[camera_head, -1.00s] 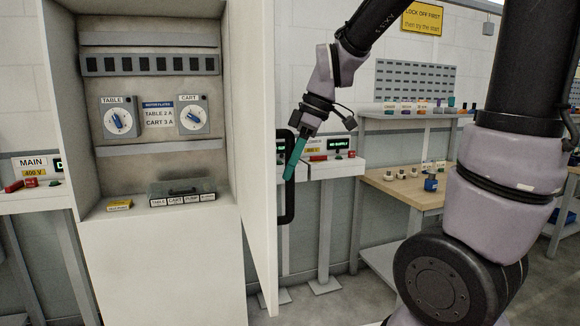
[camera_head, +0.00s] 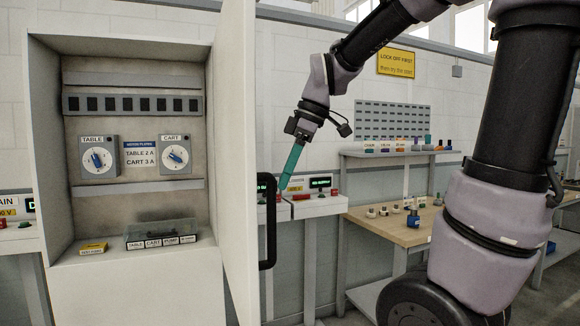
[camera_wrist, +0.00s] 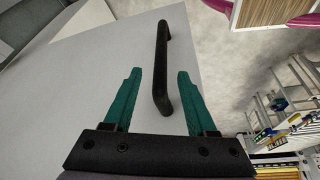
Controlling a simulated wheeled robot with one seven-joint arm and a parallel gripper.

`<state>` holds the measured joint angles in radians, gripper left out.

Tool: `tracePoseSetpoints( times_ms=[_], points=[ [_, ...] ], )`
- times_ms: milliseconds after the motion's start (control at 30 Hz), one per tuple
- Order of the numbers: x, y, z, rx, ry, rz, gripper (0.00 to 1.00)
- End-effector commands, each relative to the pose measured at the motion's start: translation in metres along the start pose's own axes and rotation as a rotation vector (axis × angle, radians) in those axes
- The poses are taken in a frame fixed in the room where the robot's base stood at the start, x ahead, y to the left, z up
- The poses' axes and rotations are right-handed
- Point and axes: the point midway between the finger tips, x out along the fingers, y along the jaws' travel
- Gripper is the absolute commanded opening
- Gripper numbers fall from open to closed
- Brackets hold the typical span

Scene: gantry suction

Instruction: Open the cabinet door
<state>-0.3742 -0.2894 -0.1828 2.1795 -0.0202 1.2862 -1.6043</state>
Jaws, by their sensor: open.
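The cabinet (camera_head: 125,285) stands at the left in the head view, with its inside exposed. Its white door (camera_head: 238,160) stands swung out from the right side, seen nearly edge-on. A black bar handle (camera_head: 267,222) sits on the door's outer face. My gripper (camera_head: 287,178) is beside the handle, near its upper end. In the wrist view my gripper (camera_wrist: 158,95) has its two green fingers spread, and the black handle (camera_wrist: 163,65) shows between and beyond them. The fingers appear clear of the handle; nothing is held.
Inside the cabinet are two rotary switches (camera_head: 98,157) and a clear box with labels (camera_head: 162,234). A wooden workbench (camera_head: 390,230) with small parts stands at the right behind my arm. A panel with a display (camera_head: 318,200) is behind the door.

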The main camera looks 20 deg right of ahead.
Motion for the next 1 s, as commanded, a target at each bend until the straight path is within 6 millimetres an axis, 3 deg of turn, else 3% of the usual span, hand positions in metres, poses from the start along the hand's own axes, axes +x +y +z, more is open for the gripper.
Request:
tracePoseSetpoints(
  times_ms=[200,667,767,1000],
  points=[
    [-0.023,0.0,0.0,-0.001,0.0,0.001,0.57],
    [-0.028,-0.002,0.004,0.056,0.004,0.019,0.57],
    [-0.032,-0.006,0.015,0.208,0.019,0.07,0.57],
    [-0.04,-0.024,0.055,0.825,0.135,0.262,0.57]
  ],
)
